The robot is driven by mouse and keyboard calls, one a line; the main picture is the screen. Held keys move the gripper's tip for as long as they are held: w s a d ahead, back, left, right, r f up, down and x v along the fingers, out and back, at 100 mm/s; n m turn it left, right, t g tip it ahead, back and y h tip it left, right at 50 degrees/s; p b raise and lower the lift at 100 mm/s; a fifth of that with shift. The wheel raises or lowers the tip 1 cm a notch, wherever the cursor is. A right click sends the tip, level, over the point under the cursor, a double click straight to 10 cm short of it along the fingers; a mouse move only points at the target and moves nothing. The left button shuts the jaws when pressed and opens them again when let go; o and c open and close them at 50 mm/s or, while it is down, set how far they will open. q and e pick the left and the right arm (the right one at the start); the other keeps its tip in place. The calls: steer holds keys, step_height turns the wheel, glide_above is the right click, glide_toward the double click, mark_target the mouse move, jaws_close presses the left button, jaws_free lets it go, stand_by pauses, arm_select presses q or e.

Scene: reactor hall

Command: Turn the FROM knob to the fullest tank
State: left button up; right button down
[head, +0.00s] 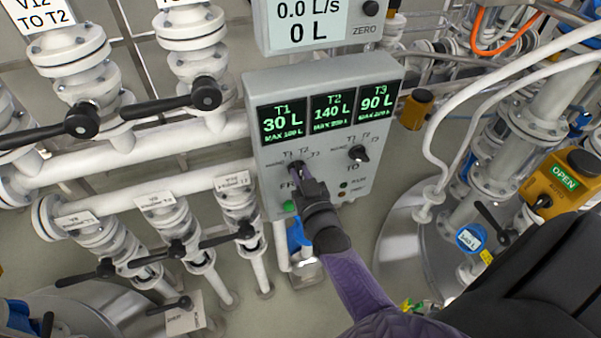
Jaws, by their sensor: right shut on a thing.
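A grey control panel (262,88) stands in the middle of the head view. Its three green displays read T1 30 L (283,122), T2 140 L (332,108) and T3 90 L (378,98). The FROM knob (295,167) is at the panel's lower left, mostly hidden by my right gripper. My right gripper (299,176) is shut on the FROM knob. The knob's exact pointing direction is hard to tell. The black TO knob (358,153) sits to the right, free of the gripper. My left gripper is not in view.
A flow meter (310,25) reading 0.0 L/s and 0 L hangs above the panel. White pipes and valves with black levers (207,94) fill the left side. A yellow box marked OPEN (566,178) and a tank top (400,258) are at the right.

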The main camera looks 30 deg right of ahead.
steer(key=shift+m, duration=2.2)
steer(key=c, duration=0.6)
jaws_free()
steer(key=shift+c, duration=0.2)
steer(key=v, duration=1)
steer(key=shift+p, duration=0.45)
steer(key=shift+d, duration=0.15)
